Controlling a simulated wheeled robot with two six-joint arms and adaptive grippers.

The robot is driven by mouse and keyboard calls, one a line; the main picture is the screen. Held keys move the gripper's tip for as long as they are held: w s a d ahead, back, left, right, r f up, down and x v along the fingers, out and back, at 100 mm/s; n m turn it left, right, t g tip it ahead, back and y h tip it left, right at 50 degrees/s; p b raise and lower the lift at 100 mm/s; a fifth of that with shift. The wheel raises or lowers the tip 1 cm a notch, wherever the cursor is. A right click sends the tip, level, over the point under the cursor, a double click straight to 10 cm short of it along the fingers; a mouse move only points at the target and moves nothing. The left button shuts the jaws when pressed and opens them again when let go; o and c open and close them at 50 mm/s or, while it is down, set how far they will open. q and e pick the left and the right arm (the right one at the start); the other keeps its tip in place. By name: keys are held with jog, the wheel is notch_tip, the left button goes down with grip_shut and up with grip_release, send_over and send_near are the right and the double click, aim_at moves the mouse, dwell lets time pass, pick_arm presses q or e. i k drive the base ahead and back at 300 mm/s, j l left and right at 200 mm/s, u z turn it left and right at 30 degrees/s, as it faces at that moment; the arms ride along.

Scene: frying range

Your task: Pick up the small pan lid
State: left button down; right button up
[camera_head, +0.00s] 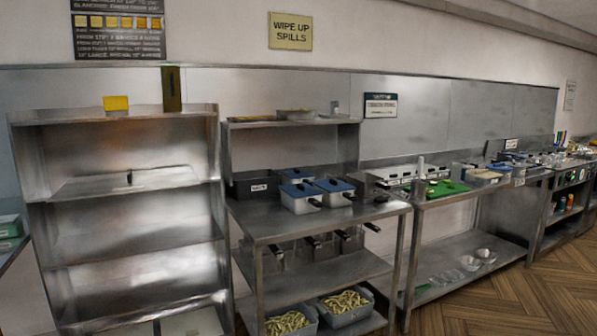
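A flat steel lid-like sheet (85,188) with a small black knob on top lies on the upper shelf of the steel rack (130,240) at the left. A paler flat panel (195,323) shows low in the same rack, cut off by the bottom edge of the picture. I cannot tell whether either is the small pan lid. Neither of my grippers shows in the head view.
A steel table (320,221) stands right of the rack, with blue-lidded pans (299,196), a dark bin (255,185) and fry baskets below. Tubs of fries (345,308) sit on its lowest shelf. More counters run right. Wooden floor (500,298) is clear at lower right.

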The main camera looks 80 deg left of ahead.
aim_at(129, 182)
jog(key=u, duration=3.75)
jog(key=i+u, duration=0.15)
jog(key=u, duration=0.25)
jog(key=i+l+u, duration=0.15)
jog(key=u, duration=0.2)
jog(key=i+l+u, duration=0.1)
jog(key=u, duration=0.3)
jog(key=l, duration=0.1)
